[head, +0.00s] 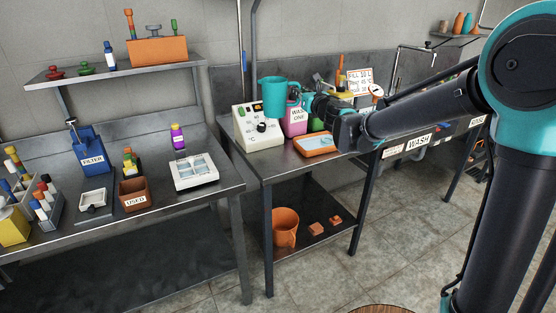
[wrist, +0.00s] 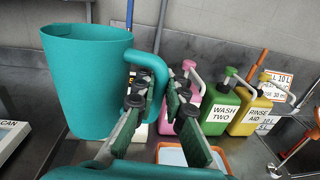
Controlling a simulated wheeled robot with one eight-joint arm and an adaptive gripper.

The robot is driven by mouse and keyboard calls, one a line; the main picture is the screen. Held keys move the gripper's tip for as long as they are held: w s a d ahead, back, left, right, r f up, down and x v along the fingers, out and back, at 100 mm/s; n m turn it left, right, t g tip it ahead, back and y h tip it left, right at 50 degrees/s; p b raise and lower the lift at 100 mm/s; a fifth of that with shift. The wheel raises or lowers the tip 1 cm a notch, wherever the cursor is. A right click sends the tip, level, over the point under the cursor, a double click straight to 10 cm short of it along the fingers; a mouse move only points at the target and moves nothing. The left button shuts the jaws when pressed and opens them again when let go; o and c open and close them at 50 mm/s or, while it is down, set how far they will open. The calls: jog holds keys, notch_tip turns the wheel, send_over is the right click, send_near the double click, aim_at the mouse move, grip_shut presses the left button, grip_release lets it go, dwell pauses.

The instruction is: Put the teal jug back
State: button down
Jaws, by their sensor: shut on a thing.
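The teal jug (head: 272,96) is held up above the steel bench, in front of the white control box. It looks upright. In the wrist view the jug (wrist: 88,80) fills the left side, with its handle curving down between the green-padded fingers. My gripper (head: 300,103) is shut on the jug's handle; its fingers also show in the wrist view (wrist: 160,108). The lower end of the handle is partly hidden by the fingers.
Below are the white control box (head: 258,127), an orange-rimmed tray (head: 318,145) and the pink jerrycan (head: 294,122). Green (wrist: 221,112) and yellow (wrist: 252,113) jerrycans stand at right. An orange jug (head: 285,228) is on the lower shelf. A shelf (head: 115,71) hangs at left.

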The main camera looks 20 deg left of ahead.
notch_tip(320, 180, down, 20)
jog(key=shift+r, duration=0.1)
dwell(0.5)
jog(key=c, duration=1.6)
grip_release()
jog(key=shift+a, duration=0.1)
jog(key=shift+s, duration=0.1)
